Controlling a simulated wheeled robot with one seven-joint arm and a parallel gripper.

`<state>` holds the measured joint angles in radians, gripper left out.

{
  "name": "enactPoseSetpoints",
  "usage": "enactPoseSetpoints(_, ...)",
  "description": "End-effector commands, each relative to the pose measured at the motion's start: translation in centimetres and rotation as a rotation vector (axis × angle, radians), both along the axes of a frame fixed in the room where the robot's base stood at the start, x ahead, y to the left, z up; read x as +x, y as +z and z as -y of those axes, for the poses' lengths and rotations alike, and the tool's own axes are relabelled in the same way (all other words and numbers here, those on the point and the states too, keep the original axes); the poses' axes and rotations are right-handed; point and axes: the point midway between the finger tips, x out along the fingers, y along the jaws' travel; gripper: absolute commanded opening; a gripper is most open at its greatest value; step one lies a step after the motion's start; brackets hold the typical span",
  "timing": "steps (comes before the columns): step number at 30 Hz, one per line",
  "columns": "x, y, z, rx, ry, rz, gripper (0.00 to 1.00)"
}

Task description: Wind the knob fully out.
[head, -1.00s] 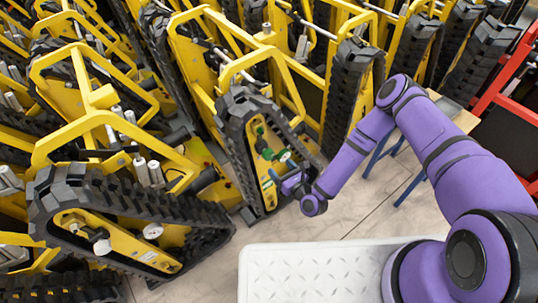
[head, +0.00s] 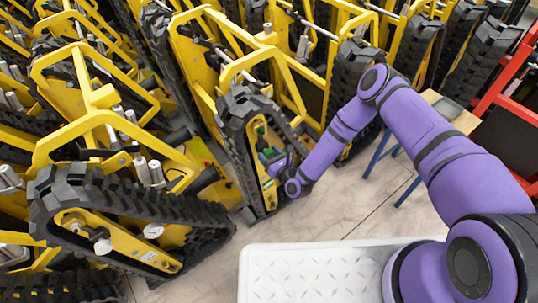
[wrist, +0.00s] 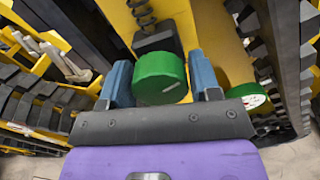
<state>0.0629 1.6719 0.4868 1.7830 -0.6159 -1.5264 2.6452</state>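In the wrist view a round green knob (wrist: 160,78) sits between the two blue fingers of my gripper (wrist: 161,82). One finger is on each side, close to the knob's rim. The fingers stand wide apart, and I cannot make out firm contact. Behind the knob is a black block with a dark ribbed stem on a yellow plate. In the head view my gripper (head: 270,160) is at the inner side of the upright tracked carrier (head: 240,110); the gripped-at knob is mostly hidden there.
A second green round part (wrist: 247,95) with a pale face lies just right of the right finger. Black tracks (wrist: 285,60) stand close on the right. Other yellow tracked carriers (head: 130,215) crowd the left. Bare floor (head: 345,205) and a white platform (head: 310,270) lie in front.

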Motion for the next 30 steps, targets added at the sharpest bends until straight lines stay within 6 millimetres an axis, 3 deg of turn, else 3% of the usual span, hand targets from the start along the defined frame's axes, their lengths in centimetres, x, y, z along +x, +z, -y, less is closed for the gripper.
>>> enactPoseSetpoints(1,-0.01,0.00,0.01,0.000,0.000,0.000,0.46)
enactPoseSetpoints(3,-0.01,0.00,0.01,0.000,0.000,0.000,0.30)
enactPoseSetpoints(4,-0.01,0.00,0.01,0.000,0.000,0.000,0.26)
enactPoseSetpoints(17,0.01,0.05,0.01,-0.067,0.000,0.048,0.26)
enactPoseSetpoints(30,0.01,0.04,0.05,-0.372,-0.002,0.253,0.26)
